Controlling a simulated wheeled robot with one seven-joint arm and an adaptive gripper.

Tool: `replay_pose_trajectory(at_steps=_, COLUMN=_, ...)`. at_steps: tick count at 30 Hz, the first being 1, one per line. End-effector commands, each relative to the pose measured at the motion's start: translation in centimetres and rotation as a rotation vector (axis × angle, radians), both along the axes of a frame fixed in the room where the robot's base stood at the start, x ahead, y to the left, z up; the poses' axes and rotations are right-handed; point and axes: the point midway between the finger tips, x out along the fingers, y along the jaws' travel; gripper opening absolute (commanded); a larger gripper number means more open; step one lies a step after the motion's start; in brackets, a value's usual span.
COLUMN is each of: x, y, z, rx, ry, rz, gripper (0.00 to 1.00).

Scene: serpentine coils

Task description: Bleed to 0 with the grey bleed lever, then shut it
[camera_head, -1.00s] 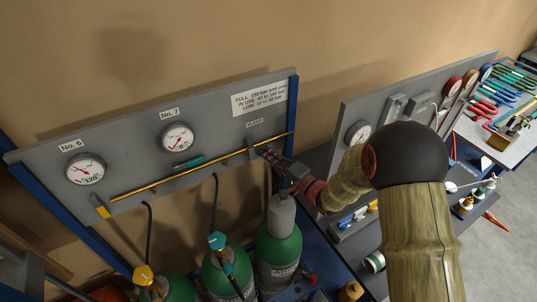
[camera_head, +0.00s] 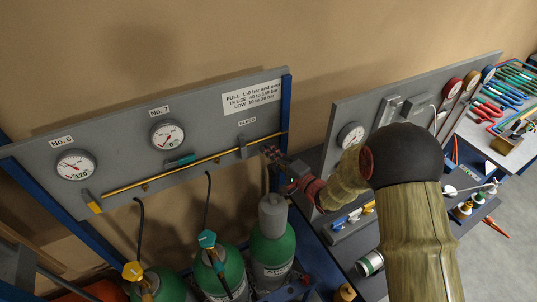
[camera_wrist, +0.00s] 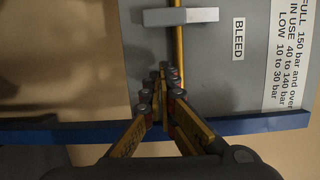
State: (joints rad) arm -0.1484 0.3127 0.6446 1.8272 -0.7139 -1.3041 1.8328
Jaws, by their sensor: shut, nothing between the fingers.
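The grey bleed lever (camera_head: 242,147) sits on the gas panel (camera_head: 215,120) near its right end, under the BLEED label (camera_head: 247,121). It lies crosswise to the yellow pipe (camera_head: 160,176). In the wrist view the lever (camera_wrist: 180,17) is at the top, crossing the pipe at about a right angle. My gripper (camera_head: 270,153) is to the right of the lever, near the panel's right edge. In the wrist view its fingers (camera_wrist: 168,75) are shut with nothing between them, apart from the lever. Gauges No. 6 (camera_head: 76,166) and No. 7 (camera_head: 167,135) have needles too small to read surely.
A teal lever (camera_head: 180,160) and a yellow lever (camera_head: 93,205) are on the panel. A blue post (camera_head: 286,112) stands at its right edge. Green cylinders (camera_head: 272,250) with hoses stand below. Another gauge panel (camera_head: 345,104) and a tool table are to the right.

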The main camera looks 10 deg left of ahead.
Motion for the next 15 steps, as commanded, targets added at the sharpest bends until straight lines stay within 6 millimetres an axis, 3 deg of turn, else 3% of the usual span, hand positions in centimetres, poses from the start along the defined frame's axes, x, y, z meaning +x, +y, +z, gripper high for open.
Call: replay_pose_trajectory(at_steps=15, x=-5.4, y=-6.2, z=0.1, rx=0.001, ry=-0.001, rz=-0.003, gripper=0.0)
